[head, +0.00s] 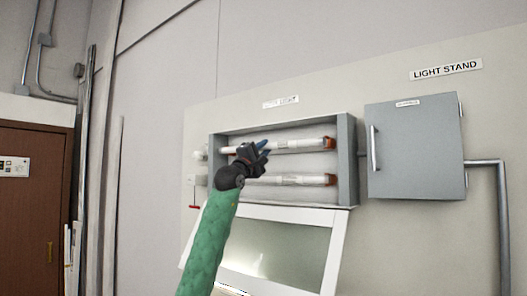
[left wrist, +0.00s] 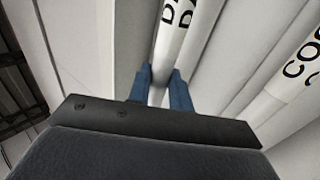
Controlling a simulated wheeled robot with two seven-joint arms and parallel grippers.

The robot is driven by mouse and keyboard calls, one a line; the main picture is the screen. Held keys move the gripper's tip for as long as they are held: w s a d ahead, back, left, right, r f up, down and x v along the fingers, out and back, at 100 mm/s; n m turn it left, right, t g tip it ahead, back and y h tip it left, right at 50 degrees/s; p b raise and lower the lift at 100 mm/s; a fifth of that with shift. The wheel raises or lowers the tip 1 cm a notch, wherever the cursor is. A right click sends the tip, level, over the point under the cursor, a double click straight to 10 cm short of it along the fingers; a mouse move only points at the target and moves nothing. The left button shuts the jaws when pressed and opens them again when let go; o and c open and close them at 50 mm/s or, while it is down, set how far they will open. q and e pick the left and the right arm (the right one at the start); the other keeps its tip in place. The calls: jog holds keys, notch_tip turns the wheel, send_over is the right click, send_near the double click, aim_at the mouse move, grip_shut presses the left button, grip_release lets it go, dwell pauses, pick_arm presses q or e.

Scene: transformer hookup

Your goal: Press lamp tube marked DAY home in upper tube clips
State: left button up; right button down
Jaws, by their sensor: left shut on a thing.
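The white lamp tube marked with letters starting "DA" (left wrist: 178,38) runs between the blue fingertips of my left gripper (left wrist: 160,88) in the left wrist view. In the head view my left gripper (head: 262,149) is shut on this upper tube (head: 298,145), left of its middle. The tube lies roughly level across the upper part of the open grey fixture box (head: 347,165). An orange-brown upper clip (head: 329,143) shows at its right end. The left end is partly hidden by my gripper, and I cannot tell whether the tube is fully seated. My right gripper is not in view.
A lower tube (head: 300,180) lies across the box below; its lettering starts "COO" in the left wrist view (left wrist: 300,72). A framed cover (head: 330,255) hangs open below the box. A grey cabinet (head: 415,150) with a handle stands close on the right.

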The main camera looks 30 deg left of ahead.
pick_arm(q)
jog(key=shift+t+b, duration=0.3)
jog(key=shift+b, duration=0.5)
grip_shut()
dwell(0.4)
grip_release()
jog(key=shift+w+d+p, duration=0.1)
jog(key=shift+w+p, duration=0.35)
jog(key=shift+w, duration=1.25)
dwell(0.4)
jog(key=o, duration=1)
jog(key=shift+s+f+b, duration=0.1)
jog(key=shift+s+b, duration=1.05)
jog(key=shift+s, duration=0.6)
jog(key=shift+s+b, duration=0.3)
jog(key=shift+s, duration=0.45)
